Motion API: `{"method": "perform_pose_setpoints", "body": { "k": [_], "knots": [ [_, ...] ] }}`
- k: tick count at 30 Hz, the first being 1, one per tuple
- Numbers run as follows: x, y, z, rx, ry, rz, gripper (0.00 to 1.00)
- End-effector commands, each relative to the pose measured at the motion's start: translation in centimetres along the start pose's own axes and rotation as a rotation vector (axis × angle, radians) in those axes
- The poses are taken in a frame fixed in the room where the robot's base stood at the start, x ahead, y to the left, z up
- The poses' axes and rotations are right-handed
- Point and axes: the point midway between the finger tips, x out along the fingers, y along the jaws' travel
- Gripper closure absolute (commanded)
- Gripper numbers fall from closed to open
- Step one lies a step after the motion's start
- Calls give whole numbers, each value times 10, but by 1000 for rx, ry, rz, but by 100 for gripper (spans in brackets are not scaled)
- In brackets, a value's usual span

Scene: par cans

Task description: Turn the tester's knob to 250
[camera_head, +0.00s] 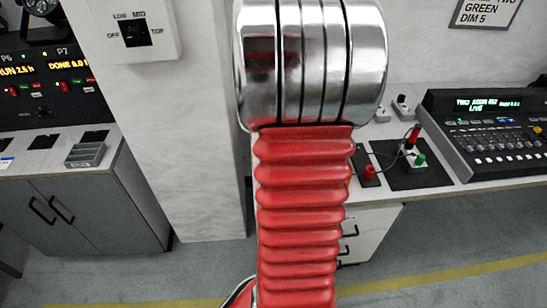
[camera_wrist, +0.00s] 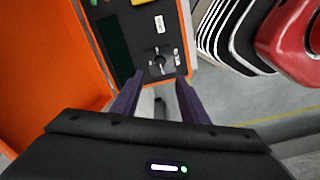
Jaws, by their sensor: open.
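In the wrist view, the tester (camera_wrist: 194,78) is an orange case with a black panel, at the top centre. Its round dark knob (camera_wrist: 158,63) sits on the panel with small pale marks around it, too small to read. I cannot tell where the knob points. My gripper (camera_wrist: 159,80) is open and empty, with its two dark fingers on either side below the knob in the picture. Whether the fingertips touch the panel is unclear. The tester and my gripper do not show in the head view, where my arm covers the middle.
A console (camera_head: 490,125) and a black mat (camera_head: 400,172) with small parts are right. An orange panel (camera_wrist: 35,70) fills the wrist view's left.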

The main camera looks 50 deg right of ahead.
Motion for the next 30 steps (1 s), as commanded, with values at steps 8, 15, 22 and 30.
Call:
{"method": "perform_pose_setpoints", "body": {
  "k": [8, 15, 22, 30],
  "knots": [
    [44, -1, 0, 0, -1, -3, 60],
    [81, -1, 0, 0, -1, -4, 60],
    [106, 0, 0, 0, -1, -2, 60],
    [111, 0, 0, 0, 0, 0, 60]
  ]
}}
